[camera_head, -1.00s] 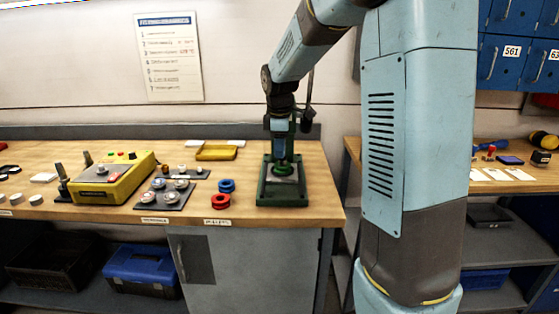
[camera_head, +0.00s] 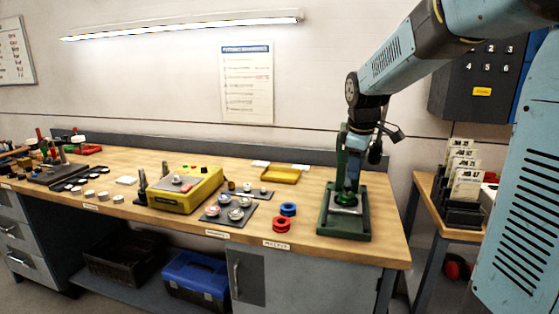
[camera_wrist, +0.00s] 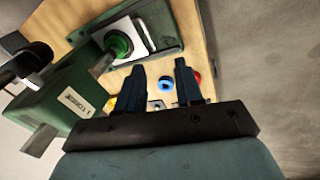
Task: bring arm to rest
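My gripper (camera_head: 352,186) hangs at the lower end of my arm, close to the green press (camera_head: 328,222) at the right end of the bench. In the wrist view my gripper's two dark fingers (camera_wrist: 160,82) are spread apart with nothing held between them.
The wooden bench (camera_head: 340,262) holds a yellow control box (camera_head: 190,190), a grey plate of round parts (camera_head: 222,222), red rings (camera_head: 281,224) and blue rings (camera_head: 288,209). A yellow tray (camera_head: 282,174) lies behind. A side table with a card rack (camera_head: 462,212) stands right.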

